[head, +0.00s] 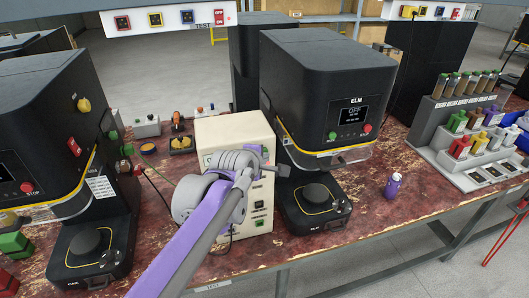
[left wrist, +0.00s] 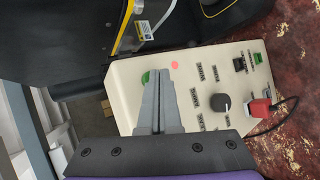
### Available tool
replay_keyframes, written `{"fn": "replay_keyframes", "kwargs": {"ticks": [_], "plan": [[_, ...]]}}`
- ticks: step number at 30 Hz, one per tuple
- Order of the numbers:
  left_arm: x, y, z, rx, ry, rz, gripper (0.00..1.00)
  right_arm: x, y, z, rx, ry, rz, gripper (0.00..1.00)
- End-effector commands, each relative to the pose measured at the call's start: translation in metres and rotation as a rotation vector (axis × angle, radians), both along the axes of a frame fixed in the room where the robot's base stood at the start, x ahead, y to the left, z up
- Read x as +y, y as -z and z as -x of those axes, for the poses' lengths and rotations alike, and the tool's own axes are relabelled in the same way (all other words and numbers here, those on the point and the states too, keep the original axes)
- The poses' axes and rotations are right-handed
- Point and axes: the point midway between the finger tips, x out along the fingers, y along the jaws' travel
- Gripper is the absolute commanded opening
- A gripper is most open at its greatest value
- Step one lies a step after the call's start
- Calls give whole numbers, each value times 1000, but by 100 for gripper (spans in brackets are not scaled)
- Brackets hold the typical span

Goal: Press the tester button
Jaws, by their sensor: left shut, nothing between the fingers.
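The tester is a cream box (head: 222,128) between two black machines, and my left arm covers much of its front. In the left wrist view the tester's panel (left wrist: 200,75) shows a green round button (left wrist: 146,77), a pinkish-red round spot (left wrist: 175,65), a black knob (left wrist: 223,103) and a red plug (left wrist: 260,107) with a black cable. My left gripper (head: 282,171) is shut and empty in front of the panel. In the wrist view its fingertips (left wrist: 159,73) overlap the edge of the green button; I cannot tell whether they touch it. My right gripper is not in view.
A black ELM machine (head: 325,75) stands close to the right of the tester, another black machine (head: 45,120) to the left. A purple bottle (head: 392,186) and a grey rack (head: 440,130) stand further right. The red bench top (head: 370,225) is clear in front of the bottle.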

Motion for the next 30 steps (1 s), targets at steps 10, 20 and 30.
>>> {"fn": "replay_keyframes", "kwargs": {"ticks": [10, 20, 30], "plan": [[1, 0, -4, 0, 0, 0, 0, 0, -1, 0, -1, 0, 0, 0], [2, 0, -6, 0, 0, 0, 0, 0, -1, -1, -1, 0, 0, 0], [-1, 0, 2, 0, 1, -1, 0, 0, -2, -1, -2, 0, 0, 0]]}}
